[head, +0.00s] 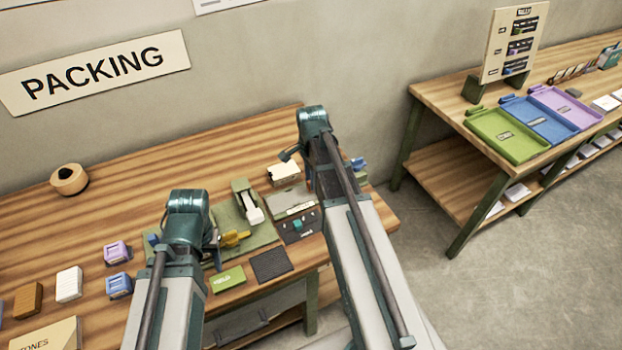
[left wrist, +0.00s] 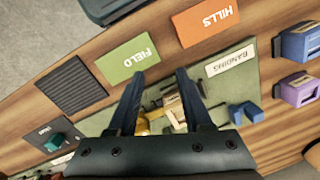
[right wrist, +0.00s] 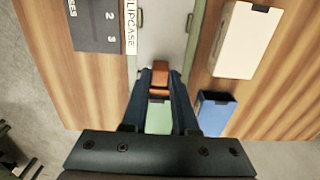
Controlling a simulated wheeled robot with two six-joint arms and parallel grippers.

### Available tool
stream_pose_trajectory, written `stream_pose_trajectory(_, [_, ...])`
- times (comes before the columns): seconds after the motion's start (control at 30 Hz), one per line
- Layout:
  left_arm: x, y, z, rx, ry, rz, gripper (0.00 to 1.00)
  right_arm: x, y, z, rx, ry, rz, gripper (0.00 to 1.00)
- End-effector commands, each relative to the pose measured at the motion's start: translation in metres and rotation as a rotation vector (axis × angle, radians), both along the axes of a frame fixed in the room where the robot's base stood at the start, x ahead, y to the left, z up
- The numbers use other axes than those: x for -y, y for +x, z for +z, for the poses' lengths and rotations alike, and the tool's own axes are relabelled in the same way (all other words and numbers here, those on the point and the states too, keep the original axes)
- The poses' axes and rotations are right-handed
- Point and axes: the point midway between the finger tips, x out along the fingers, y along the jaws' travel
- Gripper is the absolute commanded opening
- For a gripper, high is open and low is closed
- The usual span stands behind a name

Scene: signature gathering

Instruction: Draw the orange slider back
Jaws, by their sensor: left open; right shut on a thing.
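The orange slider (right wrist: 160,72) shows in the right wrist view, a small block on a pale grey plate (right wrist: 160,30). My right gripper (right wrist: 160,76) is shut on it, with the fingers on either side. In the head view my right gripper (head: 289,156) is over the back of the bench, and I cannot make out the slider there. My left gripper (left wrist: 158,75) is open and empty above the green mat (left wrist: 232,60), near a yellow part (left wrist: 152,115). In the head view its arm partly hides that yellow part (head: 234,239).
A dark box with a teal knob (head: 297,226) stands by the front edge. A green card (head: 227,279) and a dark ribbed pad (head: 270,264) lie beside it. A pale block (right wrist: 246,40) and a blue block (right wrist: 214,112) lie near my right gripper.

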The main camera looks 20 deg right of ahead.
Motion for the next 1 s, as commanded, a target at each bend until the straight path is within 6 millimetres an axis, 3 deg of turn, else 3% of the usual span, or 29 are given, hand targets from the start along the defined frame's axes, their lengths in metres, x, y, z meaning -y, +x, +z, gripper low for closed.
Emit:
stream_pose_trajectory(0.83, [0.0,0.0,0.0,0.0,0.0,0.0,0.5,-0.001,0.0,0.0,0.0,0.0,0.0,0.0])
stream_pose_trajectory(1.0, [0.0,0.0,0.0,0.0,0.0,0.0,0.5,-0.031,-0.002,0.0,0.0,0.001,0.007,0.0])
